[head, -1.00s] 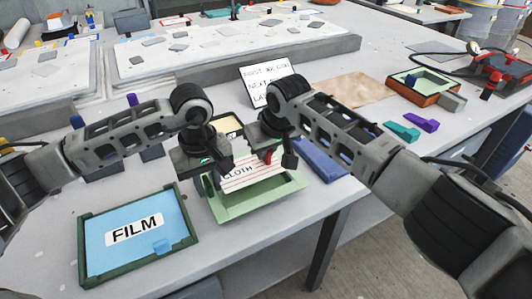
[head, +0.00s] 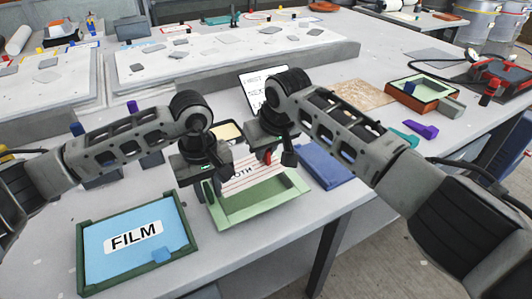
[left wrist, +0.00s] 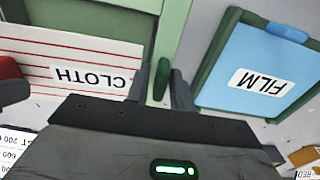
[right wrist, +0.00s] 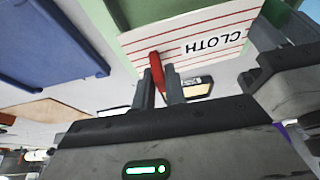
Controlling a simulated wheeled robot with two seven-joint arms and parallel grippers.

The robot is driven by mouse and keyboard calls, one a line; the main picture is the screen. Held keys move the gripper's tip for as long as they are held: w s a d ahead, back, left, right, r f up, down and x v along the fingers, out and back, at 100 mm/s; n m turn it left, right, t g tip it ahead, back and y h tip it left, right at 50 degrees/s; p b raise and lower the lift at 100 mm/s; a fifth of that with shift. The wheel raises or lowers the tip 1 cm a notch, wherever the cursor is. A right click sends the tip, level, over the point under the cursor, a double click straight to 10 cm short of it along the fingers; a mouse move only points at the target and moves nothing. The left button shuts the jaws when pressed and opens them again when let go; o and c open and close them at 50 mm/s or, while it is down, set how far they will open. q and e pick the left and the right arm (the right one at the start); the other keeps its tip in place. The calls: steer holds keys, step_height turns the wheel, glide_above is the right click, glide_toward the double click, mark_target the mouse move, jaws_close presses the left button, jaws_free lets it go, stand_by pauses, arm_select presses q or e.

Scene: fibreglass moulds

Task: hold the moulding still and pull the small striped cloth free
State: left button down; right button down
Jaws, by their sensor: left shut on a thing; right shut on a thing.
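The pale green moulding (head: 258,207) is a shallow open tray at the table's front edge, right of the blue FILM panel. The small cloth (head: 240,186) is white with red stripes and a CLOTH label. It lies at the moulding's far side; it also shows in the left wrist view (left wrist: 70,52) and right wrist view (right wrist: 195,30). My left gripper (head: 208,183) is shut on a green upright piece (left wrist: 162,82) at the moulding's left end. My right gripper (head: 269,160) is shut on the cloth's red tab (right wrist: 157,70).
The green-framed FILM panel (head: 170,218) lies close on the left. A blue slab (head: 325,166) lies close on the right. A white sign (head: 262,90) and a small box (head: 228,131) stand behind. A low wall (head: 250,72) backs the work area.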

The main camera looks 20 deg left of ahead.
arm_select(q)
steer(key=shift+a+f, duration=0.1)
arm_select(e)
step_height(320, 180, up, 2)
steer(key=shift+a+r, duration=0.1)
steer(key=shift+r, duration=0.65)
steer(key=shift+s, duration=0.1)
